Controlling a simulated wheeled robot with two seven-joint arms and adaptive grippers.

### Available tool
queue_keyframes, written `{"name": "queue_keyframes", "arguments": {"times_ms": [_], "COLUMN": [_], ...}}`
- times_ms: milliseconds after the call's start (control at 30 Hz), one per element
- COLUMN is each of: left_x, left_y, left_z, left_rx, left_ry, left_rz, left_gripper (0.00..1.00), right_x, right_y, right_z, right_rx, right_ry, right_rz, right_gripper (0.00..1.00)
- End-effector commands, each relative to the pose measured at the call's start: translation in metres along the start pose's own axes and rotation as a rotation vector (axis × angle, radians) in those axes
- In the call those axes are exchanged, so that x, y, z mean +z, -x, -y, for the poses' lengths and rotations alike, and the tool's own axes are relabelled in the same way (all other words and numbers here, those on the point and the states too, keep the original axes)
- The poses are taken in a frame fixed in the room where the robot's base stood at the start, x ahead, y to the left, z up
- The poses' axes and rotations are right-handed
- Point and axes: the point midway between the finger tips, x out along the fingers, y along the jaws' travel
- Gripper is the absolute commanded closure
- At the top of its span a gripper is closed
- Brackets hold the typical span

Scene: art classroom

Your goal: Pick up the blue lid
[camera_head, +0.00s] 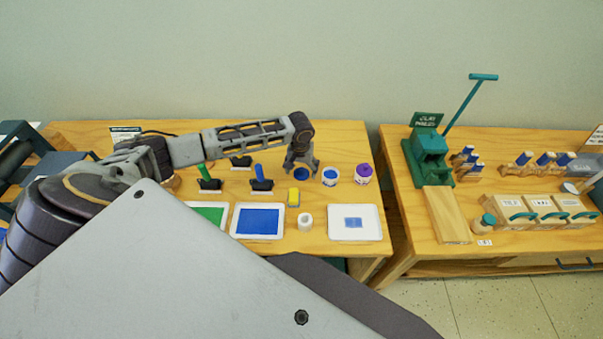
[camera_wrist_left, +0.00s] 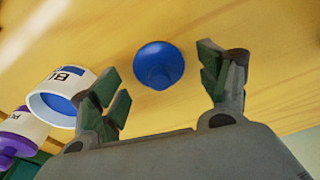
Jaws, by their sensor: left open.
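The blue lid (camera_wrist_left: 159,66) lies on the wooden table, round with a raised middle. In the left wrist view it sits between and a little beyond the two fingertips of my left gripper (camera_wrist_left: 163,80), apart from both. In the head view the lid (camera_head: 301,174) shows partly under my left gripper (camera_head: 301,171), which points down and is open and empty. An open white jar with blue inside (camera_head: 330,176) stands just right of it; in the wrist view this jar (camera_wrist_left: 62,92) is close to the left finger. My right gripper is not in view.
A purple-lidded jar (camera_head: 363,174) stands right of the blue jar. In front are a yellow sponge (camera_head: 293,197), a white roll (camera_head: 305,220), a blue tray (camera_head: 236,234) and a white tray (camera_head: 375,236). Black-based stamps with handles (camera_head: 262,184) stand to the left.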

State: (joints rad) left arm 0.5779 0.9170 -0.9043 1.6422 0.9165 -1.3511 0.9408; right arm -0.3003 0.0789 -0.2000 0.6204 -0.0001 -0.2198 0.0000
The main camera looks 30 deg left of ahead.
Motion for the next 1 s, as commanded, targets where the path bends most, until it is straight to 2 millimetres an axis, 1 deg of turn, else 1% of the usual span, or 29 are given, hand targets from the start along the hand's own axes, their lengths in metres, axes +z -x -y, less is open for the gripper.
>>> {"name": "queue_keyframes", "arguments": {"times_ms": [33, 167, 567, 600, 667, 867, 900, 1000], "left_x": [-0.0003, -0.0003, -0.0001, -0.0001, -0.0001, 0.0, 0.0, 0.0], "left_y": [-0.0036, -0.0078, -0.0079, -0.0079, -0.0079, -0.0079, -0.0079, -0.0079], "left_z": [0.0001, -0.0002, 0.0, 0.0, 0.0, 0.0001, 0.0001, 0.0001], "left_rx": [0.0, 0.001, 0.001, 0.001, 0.001, 0.0, 0.0, 0.0], "left_ry": [0.0, 0.0, 0.0, 0.0, 0.0, 0.0, 0.0, 0.0], "left_rz": [0.0, -0.002, -0.001, -0.001, -0.001, -0.001, -0.001, -0.001], "left_gripper": [0.24, 0.24, 0.24, 0.25, 0.33, 0.58, 0.61, 0.61], "right_x": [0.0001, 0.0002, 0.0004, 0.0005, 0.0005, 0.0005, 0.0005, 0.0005], "right_y": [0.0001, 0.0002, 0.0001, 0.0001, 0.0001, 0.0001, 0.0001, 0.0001], "right_z": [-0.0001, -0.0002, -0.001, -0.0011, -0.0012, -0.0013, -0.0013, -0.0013], "right_rx": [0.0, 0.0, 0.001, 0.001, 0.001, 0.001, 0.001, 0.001], "right_ry": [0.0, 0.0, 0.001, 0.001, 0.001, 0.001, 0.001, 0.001], "right_rz": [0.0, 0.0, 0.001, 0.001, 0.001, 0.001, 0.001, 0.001], "right_gripper": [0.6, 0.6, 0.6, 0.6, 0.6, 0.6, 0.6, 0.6]}}
